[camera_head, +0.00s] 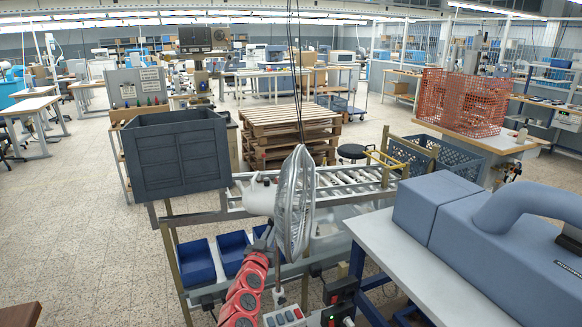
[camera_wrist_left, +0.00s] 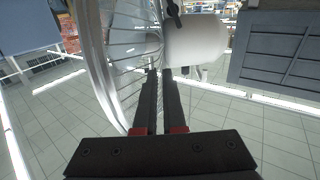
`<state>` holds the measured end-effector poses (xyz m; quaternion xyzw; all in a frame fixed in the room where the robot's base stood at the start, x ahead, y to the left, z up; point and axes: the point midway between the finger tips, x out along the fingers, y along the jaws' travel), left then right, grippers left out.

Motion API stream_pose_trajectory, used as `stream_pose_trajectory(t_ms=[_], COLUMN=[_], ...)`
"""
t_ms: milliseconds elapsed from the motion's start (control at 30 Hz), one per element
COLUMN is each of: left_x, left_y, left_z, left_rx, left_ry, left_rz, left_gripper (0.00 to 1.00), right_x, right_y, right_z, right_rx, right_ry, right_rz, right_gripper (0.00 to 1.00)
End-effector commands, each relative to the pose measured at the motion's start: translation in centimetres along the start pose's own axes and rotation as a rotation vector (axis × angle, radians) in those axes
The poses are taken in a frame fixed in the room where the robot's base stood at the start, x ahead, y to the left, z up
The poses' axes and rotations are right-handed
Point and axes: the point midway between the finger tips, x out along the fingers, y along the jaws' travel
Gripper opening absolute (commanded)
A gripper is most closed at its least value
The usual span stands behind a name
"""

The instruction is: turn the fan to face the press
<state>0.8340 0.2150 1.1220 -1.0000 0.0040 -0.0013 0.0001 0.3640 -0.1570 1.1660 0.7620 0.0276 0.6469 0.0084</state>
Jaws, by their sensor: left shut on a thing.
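The fan (camera_head: 295,205) stands in the middle of the head view, its round wire cage seen nearly edge-on. Its white motor housing (camera_head: 260,198) is on the left of the cage, so its front points right, roughly towards the blue-grey machine (camera_head: 500,245), which seems to be the press. My left gripper (camera_head: 268,235) reaches up from below, just left of the cage. In the left wrist view its fingers (camera_wrist_left: 160,75) are close together at the back of the fan, beside the cage wires and below the housing (camera_wrist_left: 196,40). The exact grip point is hard to see. My right gripper does not show.
A dark grey crate (camera_head: 175,155) stands left of the fan, with blue bins (camera_head: 197,262) below. A roller conveyor (camera_head: 345,185) runs behind the fan to a blue-grey crate (camera_head: 440,158). Wooden pallets (camera_head: 290,125) are stacked further back. Open floor lies at left.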

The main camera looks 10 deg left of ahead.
Motion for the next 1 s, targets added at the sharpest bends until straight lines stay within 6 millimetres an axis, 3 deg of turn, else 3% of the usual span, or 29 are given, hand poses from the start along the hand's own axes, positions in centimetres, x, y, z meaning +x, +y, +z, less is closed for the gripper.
stream_pose_trajectory(t_ms=[33, 333, 1000], left_x=[0.1, 0.1, 0.7], left_y=[-0.3, -0.1, 2.2], left_z=[-0.8, -0.9, -0.8], left_rx=[0.001, 0.001, 0.002], left_ry=[0.014, 0.014, 0.013], left_rz=[-0.007, -0.007, -0.009], left_gripper=[0.0, 0.0, 0.0], right_x=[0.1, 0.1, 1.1], right_y=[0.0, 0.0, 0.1], right_z=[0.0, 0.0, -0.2], right_rx=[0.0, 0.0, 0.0], right_ry=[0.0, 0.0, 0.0], right_rz=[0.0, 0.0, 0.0], right_gripper=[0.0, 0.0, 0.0])
